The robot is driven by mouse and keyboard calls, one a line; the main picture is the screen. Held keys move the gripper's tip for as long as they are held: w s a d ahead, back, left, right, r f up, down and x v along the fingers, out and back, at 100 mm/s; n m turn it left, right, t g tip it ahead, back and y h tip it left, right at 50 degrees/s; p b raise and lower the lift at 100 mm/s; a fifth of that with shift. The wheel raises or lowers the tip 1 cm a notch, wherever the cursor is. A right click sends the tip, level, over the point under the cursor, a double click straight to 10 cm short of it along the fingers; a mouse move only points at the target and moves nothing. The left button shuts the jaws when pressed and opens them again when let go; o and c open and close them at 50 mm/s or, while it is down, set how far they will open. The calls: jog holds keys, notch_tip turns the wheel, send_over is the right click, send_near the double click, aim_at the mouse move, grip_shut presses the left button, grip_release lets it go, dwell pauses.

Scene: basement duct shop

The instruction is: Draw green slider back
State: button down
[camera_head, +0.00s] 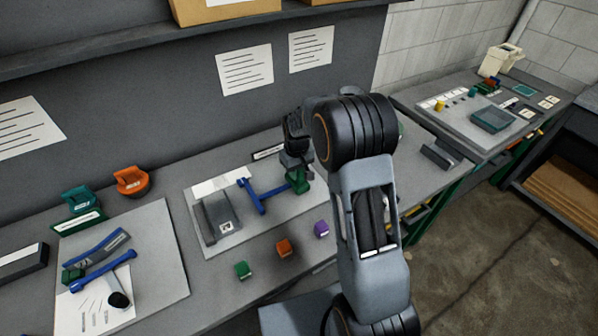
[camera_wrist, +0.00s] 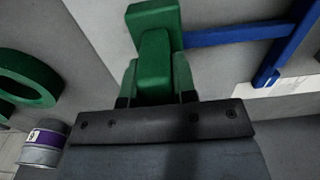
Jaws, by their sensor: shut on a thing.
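The green slider (camera_head: 298,182) stands on a light grey board (camera_head: 240,240) on the bench, just right of a blue bar frame (camera_head: 262,196). In the wrist view the green slider (camera_wrist: 153,58) is a blocky upright piece between my fingers. The blue frame (camera_wrist: 240,33) reaches to its right side there; whether they join is unclear. My gripper (camera_head: 297,165) is shut on the green slider, and it also shows in the wrist view (camera_wrist: 156,92). My arm hides part of the board's right side in the head view.
Green (camera_head: 242,269), orange (camera_head: 284,247) and purple (camera_head: 321,229) blocks lie along the bench's front. A grey metal piece (camera_head: 217,222) lies left of the blue frame. The wrist view shows a green ring (camera_wrist: 28,72) and a can (camera_wrist: 42,146) at left.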

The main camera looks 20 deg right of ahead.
jog(key=shift+d, duration=0.15)
jog(key=c, duration=0.9)
grip_release()
jog(key=shift+d, duration=0.1)
jog(key=shift+r, duration=0.15)
notch_tip(320, 180, up, 14)
jog(key=shift+f+b, duration=0.2)
jog(key=shift+b, duration=0.3)
jog(key=shift+w, duration=0.15)
jog(key=s+f+m, duration=0.1)
jog(key=s+f, duration=0.1)
jog(key=shift+f, duration=0.35)
jog(key=s+r+t, duration=0.1)
jog(key=s, duration=0.6)
jog(key=s+r+m+t, duration=0.1)
jog(key=s, duration=0.5)
jog(key=s+r+t, duration=0.2)
jog(key=s, duration=0.5)
jog(key=shift+s+a+m, duration=0.3)
jog(key=shift+a, duration=0.1)
